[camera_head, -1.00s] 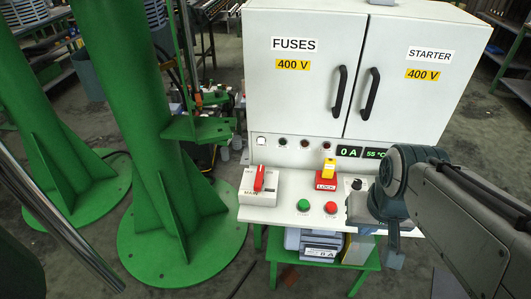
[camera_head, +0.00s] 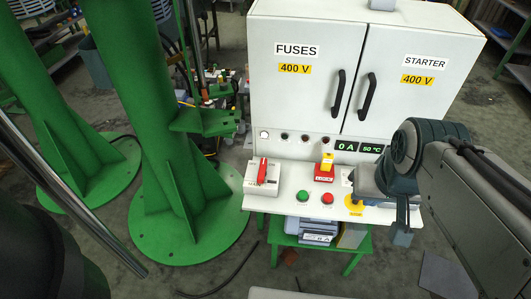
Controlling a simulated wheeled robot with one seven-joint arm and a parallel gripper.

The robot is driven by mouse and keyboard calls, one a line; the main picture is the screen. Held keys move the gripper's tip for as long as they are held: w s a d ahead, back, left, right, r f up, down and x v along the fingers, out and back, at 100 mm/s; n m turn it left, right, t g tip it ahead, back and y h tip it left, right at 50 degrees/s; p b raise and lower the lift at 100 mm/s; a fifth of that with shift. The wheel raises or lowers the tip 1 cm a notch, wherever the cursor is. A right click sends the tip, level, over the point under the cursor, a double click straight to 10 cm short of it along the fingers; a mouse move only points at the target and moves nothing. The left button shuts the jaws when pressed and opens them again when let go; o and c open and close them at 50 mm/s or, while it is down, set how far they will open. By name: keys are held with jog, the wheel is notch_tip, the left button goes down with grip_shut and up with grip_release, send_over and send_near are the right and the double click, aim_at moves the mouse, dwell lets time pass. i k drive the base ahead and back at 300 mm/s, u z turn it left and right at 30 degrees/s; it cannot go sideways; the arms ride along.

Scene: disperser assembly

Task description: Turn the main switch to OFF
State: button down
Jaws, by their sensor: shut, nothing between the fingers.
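The main switch (camera_head: 263,172) is a red handle on a light box at the left end of the cabinet's sloping control panel. The handle stands roughly upright in the picture, and its lettering is too small to read surely. My gripper (camera_head: 362,184) is shut and empty at the right end of the panel. It is well to the right of the switch, apart from it, and beyond the green and red buttons. My gripper and wrist hide the panel's right end.
A green button (camera_head: 302,196), a red button (camera_head: 327,198) and a red-and-yellow lock piece (camera_head: 325,168) lie between switch and gripper. A yellow disc (camera_head: 354,205) shows beside my gripper. Behind stands the cabinet (camera_head: 310,100) with black handles. A green column (camera_head: 150,120) rises at left.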

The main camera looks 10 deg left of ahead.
aim_at(262, 173)
jog(key=z, duration=0.05)
jog(key=k, duration=0.45)
jog(key=u, duration=0.45)
jog(key=i, duration=1)
jog(key=u, duration=0.35)
